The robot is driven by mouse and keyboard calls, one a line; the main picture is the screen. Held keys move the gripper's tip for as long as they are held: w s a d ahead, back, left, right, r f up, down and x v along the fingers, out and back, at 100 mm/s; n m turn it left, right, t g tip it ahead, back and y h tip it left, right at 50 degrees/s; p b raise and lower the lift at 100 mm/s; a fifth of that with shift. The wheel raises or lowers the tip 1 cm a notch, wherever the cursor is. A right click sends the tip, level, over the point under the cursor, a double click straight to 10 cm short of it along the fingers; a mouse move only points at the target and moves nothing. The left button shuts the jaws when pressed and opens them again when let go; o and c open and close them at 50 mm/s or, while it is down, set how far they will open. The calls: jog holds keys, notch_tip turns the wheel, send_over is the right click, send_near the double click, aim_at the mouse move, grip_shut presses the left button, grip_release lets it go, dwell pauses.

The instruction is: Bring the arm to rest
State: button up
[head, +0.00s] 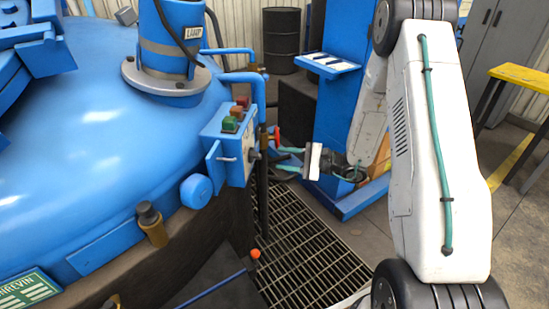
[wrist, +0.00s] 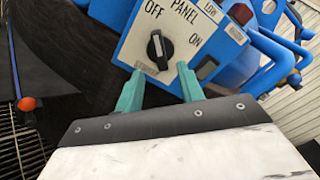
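My gripper (head: 281,159) is in the middle of the head view, just right of the blue control box (head: 233,146), with its teal fingers pointing left at it. In the wrist view my gripper (wrist: 160,70) is open, with a gap between the fingers and nothing held. A black rotary knob (wrist: 159,50) on the white panel face (wrist: 128,52) lies just beyond the fingertips. Its white mark points up, roughly towards OFF; ON is to the right. I cannot tell the exact distance from fingertips to knob. My arm fills the right of the head view.
The large blue furnace lid (head: 95,140) fills the left. Blue pipes (head: 236,76) run above the box. A blue column (head: 345,110) stands close behind my arm. An orange-tipped blue rod (head: 255,254) is below, over floor grating (head: 310,250). A yellow-topped bench (head: 522,76) is far right.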

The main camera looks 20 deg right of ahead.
jog(key=shift+s+d, duration=0.15)
jog(key=shift+d, duration=0.05)
dwell(0.4)
jog(key=s+a+r+n+g+h, duration=0.2)
jog(key=s+a+r+n+g, duration=0.15)
jog(key=s+g, duration=0.4)
jog(key=s+a+r+n+g+h, duration=0.25)
jog(key=s+r+n+g, duration=0.2)
jog(key=s, duration=0.65)
jog(key=s+d+r+n+t+h, duration=0.2)
jog(key=s+r+n+t+h, duration=0.1)
jog(key=s+r+n+h, duration=0.4)
jog(key=shift+s+d+r+t+h, duration=0.25)
jog(key=shift+s+r+h, duration=1.5)
jog(key=shift+s+r, duration=1.95)
